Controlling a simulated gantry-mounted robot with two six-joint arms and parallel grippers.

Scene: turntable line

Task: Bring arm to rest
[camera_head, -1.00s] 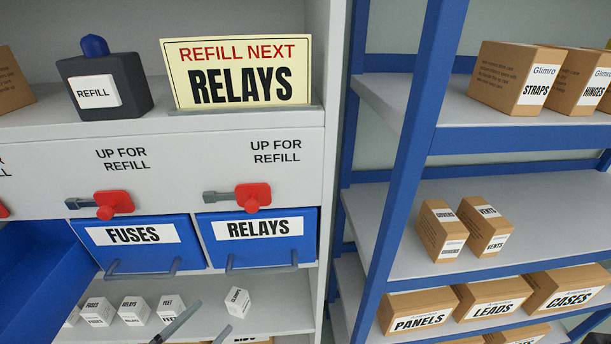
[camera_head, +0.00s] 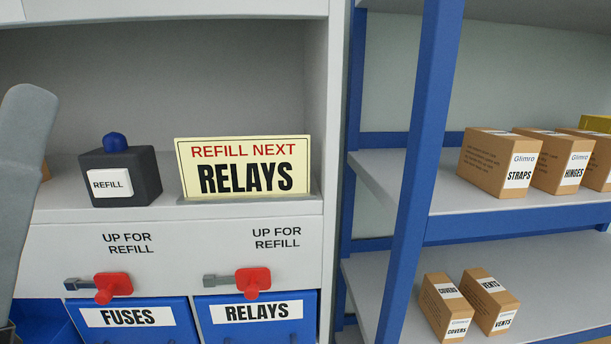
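A grey link of my arm rises along the left edge in the head view. A small dark part shows at its foot in the bottom left corner, too cut off to make out. No gripper fingers of either arm are in view. The task names no other object.
A cabinet holds a blue FUSES drawer (camera_head: 130,317) and a blue RELAYS drawer (camera_head: 258,311), with red latches (camera_head: 253,281) above. A dark REFILL box (camera_head: 146,176) and a "REFILL NEXT RELAYS" sign (camera_head: 244,166) stand on its shelf. A blue-framed rack (camera_head: 409,200) holds cartons at right.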

